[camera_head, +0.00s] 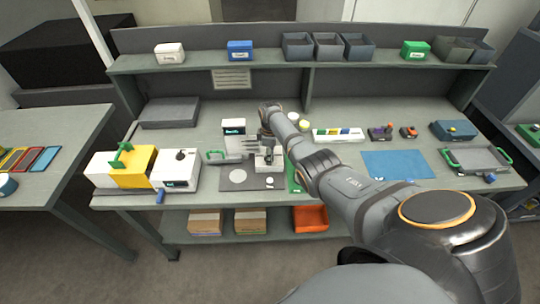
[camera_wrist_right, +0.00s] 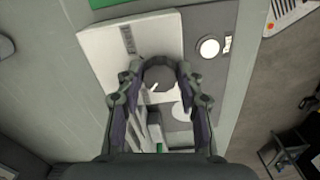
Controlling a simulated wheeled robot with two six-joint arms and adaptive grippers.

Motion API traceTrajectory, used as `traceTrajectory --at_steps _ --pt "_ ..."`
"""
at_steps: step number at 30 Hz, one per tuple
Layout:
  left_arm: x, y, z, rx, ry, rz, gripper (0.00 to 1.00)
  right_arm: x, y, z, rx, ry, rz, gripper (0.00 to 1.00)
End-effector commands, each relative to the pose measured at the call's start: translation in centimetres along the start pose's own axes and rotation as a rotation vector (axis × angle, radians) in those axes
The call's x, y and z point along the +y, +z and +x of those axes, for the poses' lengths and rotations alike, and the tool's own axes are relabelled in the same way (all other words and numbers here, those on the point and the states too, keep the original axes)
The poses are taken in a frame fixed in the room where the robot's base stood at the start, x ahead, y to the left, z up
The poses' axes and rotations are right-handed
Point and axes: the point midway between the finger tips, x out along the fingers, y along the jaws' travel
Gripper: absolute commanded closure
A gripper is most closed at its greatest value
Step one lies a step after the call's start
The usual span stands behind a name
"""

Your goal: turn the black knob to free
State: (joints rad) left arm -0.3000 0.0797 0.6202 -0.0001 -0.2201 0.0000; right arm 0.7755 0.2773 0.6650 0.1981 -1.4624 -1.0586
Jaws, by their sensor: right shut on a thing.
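The black knob (camera_wrist_right: 158,78) shows in the right wrist view as a dark round knob with a small white mark on its near side. It sits on a pale panel (camera_wrist_right: 105,48) with a small label I cannot read. My right gripper (camera_wrist_right: 157,72) has its fingertips on both sides of the knob and is shut on it. In the head view the right gripper (camera_head: 267,143) reaches down onto the small white unit of the gantry loader and hides the knob. My left gripper is in neither view.
A dark base plate (camera_head: 238,178) with a light disc lies under the loader. A white and yellow machine (camera_head: 137,167) with another black knob (camera_head: 180,155) stands left. A blue mat (camera_head: 397,164) and a grey tray (camera_head: 477,159) lie right. A shelf (camera_head: 200,62) runs along the back.

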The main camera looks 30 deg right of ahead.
Motion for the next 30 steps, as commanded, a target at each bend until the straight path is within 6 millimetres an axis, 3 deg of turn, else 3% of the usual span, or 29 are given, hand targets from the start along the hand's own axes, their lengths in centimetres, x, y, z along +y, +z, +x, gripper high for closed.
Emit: traceTrajectory --at_steps 6,7,12,23,30 --pt "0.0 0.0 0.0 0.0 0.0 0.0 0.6 0.1 -0.1 -0.1 0.002 0.003 -0.001 0.95" --pt "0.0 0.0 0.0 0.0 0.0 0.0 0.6 0.1 -0.1 -0.1 0.002 0.003 -0.001 0.61" --pt "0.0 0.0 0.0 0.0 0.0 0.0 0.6 0.1 -0.1 -0.1 0.001 0.002 -0.001 0.4" --pt "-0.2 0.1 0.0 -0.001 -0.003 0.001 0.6 0.1 0.0 -0.7 0.001 0.002 0.0 0.4" --pt "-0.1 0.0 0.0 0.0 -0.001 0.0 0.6 0.1 -0.1 -6.0 0.002 0.006 0.0 0.4"
